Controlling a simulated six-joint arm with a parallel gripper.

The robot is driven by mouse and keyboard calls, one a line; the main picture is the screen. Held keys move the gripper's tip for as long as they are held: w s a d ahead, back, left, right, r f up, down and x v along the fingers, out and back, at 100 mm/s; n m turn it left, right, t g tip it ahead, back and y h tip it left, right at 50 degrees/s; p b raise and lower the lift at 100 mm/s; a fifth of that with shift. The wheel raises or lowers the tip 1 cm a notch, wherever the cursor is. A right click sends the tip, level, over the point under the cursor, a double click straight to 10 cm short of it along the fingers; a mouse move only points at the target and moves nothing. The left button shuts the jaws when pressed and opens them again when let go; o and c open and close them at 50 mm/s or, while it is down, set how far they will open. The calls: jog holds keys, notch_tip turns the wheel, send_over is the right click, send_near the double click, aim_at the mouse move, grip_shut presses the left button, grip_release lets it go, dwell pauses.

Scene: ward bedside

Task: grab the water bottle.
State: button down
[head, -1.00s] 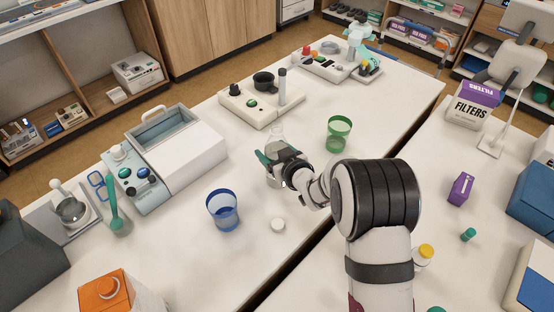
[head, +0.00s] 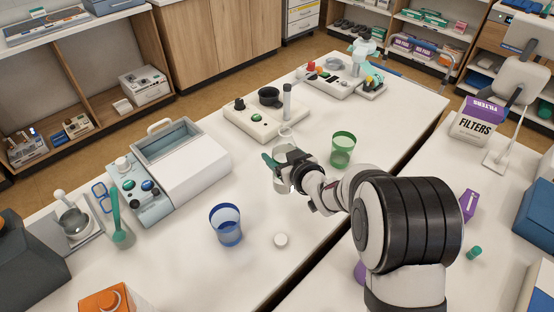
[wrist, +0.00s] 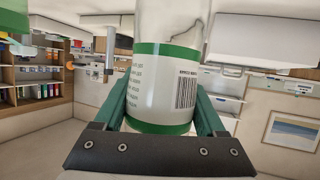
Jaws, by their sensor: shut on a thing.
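The water bottle (wrist: 160,85) is clear, with a white label, green bands and a barcode. It fills the middle of the wrist view, between the two green fingers of my gripper (wrist: 163,105), which is shut on it. In the head view my gripper (head: 284,161) is over the middle of the white table, and only a little of the bottle (head: 286,140) shows above the fingers. The bottle's lower part is mostly hidden by my gripper, so I cannot tell clearly whether it is clear of the table.
A green cup (head: 342,150) stands just right of my gripper. A white control box (head: 259,121) stands behind. A white bench unit (head: 181,169) is at left. A gap separates the right-hand table.

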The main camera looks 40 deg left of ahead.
jog(key=w+d+r, duration=0.4)
jog(key=d+r, duration=0.2)
jog(key=d, duration=0.3)
jog(key=shift+w+d+r, duration=0.2)
jog(key=shift+d+r, duration=0.05)
jog(key=shift+d, duration=0.15)
dwell(0.7)
